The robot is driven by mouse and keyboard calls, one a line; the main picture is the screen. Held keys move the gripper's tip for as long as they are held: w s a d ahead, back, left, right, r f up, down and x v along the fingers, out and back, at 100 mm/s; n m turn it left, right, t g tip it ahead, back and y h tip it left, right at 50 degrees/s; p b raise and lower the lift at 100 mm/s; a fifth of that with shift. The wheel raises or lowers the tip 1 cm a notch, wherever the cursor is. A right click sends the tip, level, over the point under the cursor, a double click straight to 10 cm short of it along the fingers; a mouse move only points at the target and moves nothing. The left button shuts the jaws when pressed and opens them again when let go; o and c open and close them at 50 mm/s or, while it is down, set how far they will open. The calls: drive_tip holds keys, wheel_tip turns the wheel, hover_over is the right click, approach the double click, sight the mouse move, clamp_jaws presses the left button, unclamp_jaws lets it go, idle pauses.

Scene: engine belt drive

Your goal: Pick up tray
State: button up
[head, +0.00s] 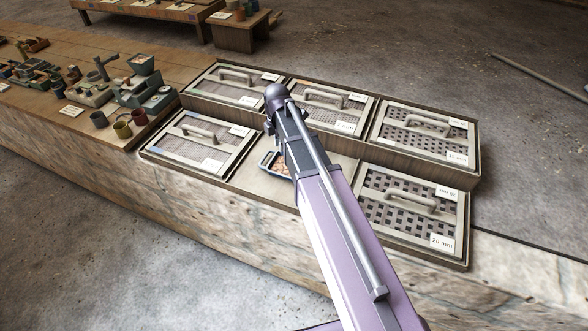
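A small blue-rimmed tray (265,166) holding pinkish-orange pieces sits in the bare wooden bay at the front middle of the stone-sided counter. My arm crosses in front of it and hides its right part. Around it stand several flat framed panels with bar handles, some with a grid of holes. One at the front right (427,205) is labelled 20 mm. The end of my arm (277,93) shows over the back row, between the back left panel (238,80) and back middle panel (325,106). My gripper's fingers cannot be made out, so whether they hold anything cannot be seen.
The back row of panels stands on a raised wooden step (400,160). At the left, a wooden tabletop (70,35) carries small pots, cups (123,130) and a scale-like device (103,68). A low wooden bench stands at the back. The bay beside the tray has bare wood.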

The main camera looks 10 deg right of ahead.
drive_tip(key=w+a+n, duration=0.2)
drive_tip(key=w+n, duration=0.3)
drive_tip(key=n, duration=0.2)
drive_tip(key=shift+w+r, duration=0.3)
drive_tip(key=shift+w, duration=0.1)
drive_tip(key=shift+f, duration=0.15)
drive_tip(key=b, duration=0.8)
hover_over(273, 159)
wheel_tip(273, 159, down, 8)
drive_tip(key=shift+s+a+f, duration=0.1)
drive_tip(key=shift+a+f, duration=0.05)
drive_tip(key=shift+f, duration=0.1)
drive_tip(key=shift+f+b, duration=2.55)
drive_tip(key=shift+b, duration=0.15)
drive_tip(key=shift+c, duration=0.3)
clamp_jaws()
